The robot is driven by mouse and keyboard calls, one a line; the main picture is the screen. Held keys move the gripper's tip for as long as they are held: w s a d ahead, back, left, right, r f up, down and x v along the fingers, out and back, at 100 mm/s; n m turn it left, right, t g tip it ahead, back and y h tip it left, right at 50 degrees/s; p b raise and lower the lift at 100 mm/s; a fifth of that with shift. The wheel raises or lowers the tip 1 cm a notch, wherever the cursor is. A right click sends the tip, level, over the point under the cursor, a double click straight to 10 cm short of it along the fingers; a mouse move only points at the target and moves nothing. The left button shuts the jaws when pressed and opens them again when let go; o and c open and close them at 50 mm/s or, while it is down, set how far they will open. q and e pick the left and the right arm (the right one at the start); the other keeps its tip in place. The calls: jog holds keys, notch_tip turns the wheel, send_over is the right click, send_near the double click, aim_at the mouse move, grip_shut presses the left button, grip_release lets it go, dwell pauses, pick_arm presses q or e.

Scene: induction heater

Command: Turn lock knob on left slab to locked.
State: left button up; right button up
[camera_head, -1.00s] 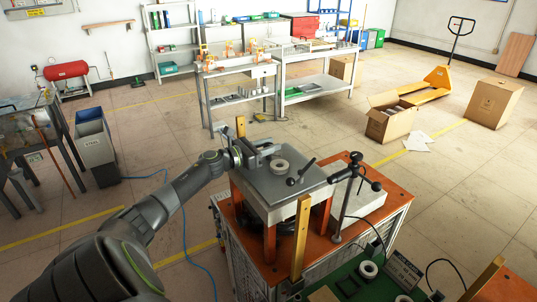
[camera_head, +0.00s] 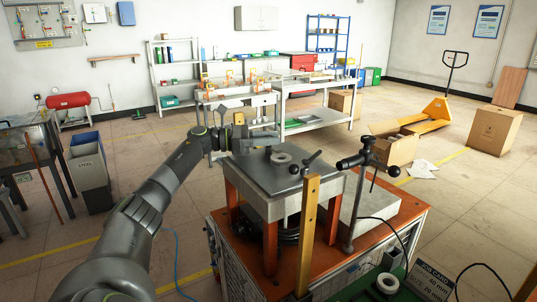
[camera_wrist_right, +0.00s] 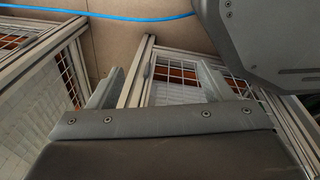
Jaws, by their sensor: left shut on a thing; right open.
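A grey slab-topped fixture (camera_head: 253,172) stands on orange legs on the bench. It bears a pale ring (camera_head: 281,158) and a small black ball-ended lever (camera_head: 311,158) at its right. My left gripper (camera_head: 262,136) reaches in from the left, by the slab's far left edge and close to a yellow upright bar (camera_head: 239,118). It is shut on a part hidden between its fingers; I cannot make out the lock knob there. My right gripper (camera_wrist_right: 160,92) is open, with nothing between its fingers in the right wrist view.
A front yellow bar (camera_head: 307,235) and a black-handled clamp post (camera_head: 352,205) stand at the fixture's near right. A lower grey block (camera_head: 372,207) lies beside it on the orange bench top (camera_head: 395,228). In the right wrist view, mesh-sided frames are close to the right gripper.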

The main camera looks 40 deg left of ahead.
pick_arm(q)
jog(key=shift+w+a+r+m+g+h+b, duration=0.1)
jog(key=shift+r+m+g+h+b, duration=0.1)
jog(key=shift+m+g+h+b, duration=0.95)
jog(key=shift+a+r+m+g+h+b, duration=0.15)
jog(key=shift+r+m+g+h+b, duration=0.15)
jog(key=shift+g+b, duration=0.4)
jog(key=shift+f+m+g+h+b, duration=0.15)
jog(key=shift+m+g+h+b, duration=0.2)
jog(key=shift+m+b, duration=0.1)
jog(key=shift+d+f+g, duration=0.2)
jog(key=shift+g, duration=0.1)
jog(key=o, duration=0.9)
jog(key=shift+f, duration=0.1)
jog(key=shift+o, duration=0.2)
